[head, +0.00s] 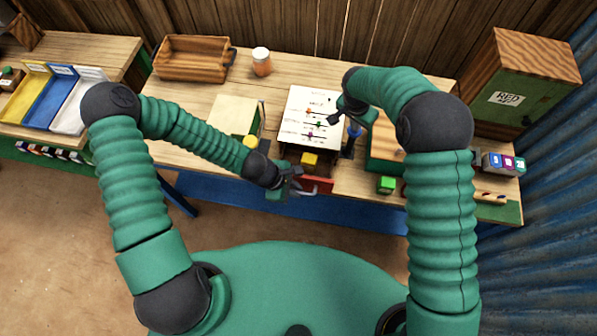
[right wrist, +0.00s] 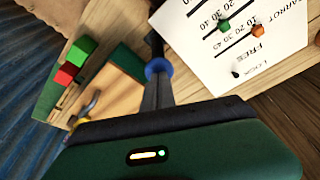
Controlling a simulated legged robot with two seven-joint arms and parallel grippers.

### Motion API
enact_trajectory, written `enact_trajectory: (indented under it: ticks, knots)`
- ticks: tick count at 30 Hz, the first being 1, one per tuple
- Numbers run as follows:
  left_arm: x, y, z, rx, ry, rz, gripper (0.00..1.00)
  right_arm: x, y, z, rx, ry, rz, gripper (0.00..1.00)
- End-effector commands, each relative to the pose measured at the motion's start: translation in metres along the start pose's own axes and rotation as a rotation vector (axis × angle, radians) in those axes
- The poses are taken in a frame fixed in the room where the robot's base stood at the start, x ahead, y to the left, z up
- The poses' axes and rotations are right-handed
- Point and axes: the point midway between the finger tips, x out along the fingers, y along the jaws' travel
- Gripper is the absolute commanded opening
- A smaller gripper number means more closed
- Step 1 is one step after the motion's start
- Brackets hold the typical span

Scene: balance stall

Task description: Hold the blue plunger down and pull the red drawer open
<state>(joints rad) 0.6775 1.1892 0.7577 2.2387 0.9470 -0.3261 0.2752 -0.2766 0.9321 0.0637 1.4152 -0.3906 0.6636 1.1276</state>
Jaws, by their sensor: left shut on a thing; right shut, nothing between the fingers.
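The red drawer (head: 320,184) is at the table's front edge below the white board, and it stands out from its housing with a yellow block (head: 309,158) showing behind its front. My left gripper (head: 293,189) is shut at the left part of the drawer front, on what looks like its handle, mostly hidden by the fingers. The blue plunger (head: 353,132) stands upright right of the board; its blue part also shows in the right wrist view (right wrist: 158,68). My right gripper (right wrist: 157,88) is shut and empty, with its fingertips at the plunger's top, seemingly touching it.
The white slider board (head: 305,112) lies behind the drawer. A green block (head: 386,184) sits to the right by the table edge. A wooden tray (head: 195,60) and an orange jar (head: 261,62) stand at the back.

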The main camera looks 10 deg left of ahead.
Motion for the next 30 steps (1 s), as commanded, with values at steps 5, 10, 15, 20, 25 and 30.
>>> enact_trajectory:
  ticks: [5,10,15,20,25,30]
  knots:
    - [-0.003,-0.016,0.000,0.000,0.004,0.006,0.00,0.001,-0.001,0.001,0.000,-0.001,-0.001,0.00]
    - [-0.003,-0.016,0.000,0.000,0.004,0.007,0.00,0.000,-0.001,0.000,0.000,0.000,-0.002,0.00]
    - [-0.004,-0.016,0.000,0.000,0.004,0.007,0.20,0.000,-0.001,0.000,0.000,0.001,-0.003,0.00]
    - [-0.004,-0.016,0.000,0.001,0.003,0.007,0.34,0.000,-0.001,0.000,0.000,0.001,-0.003,0.00]
    - [-0.003,-0.016,0.001,0.001,0.002,0.006,0.34,0.000,-0.001,0.000,0.000,0.001,-0.003,0.00]
    - [-0.011,-0.015,0.000,0.003,0.003,0.008,0.34,0.000,-0.001,0.000,0.000,0.001,-0.003,0.00]
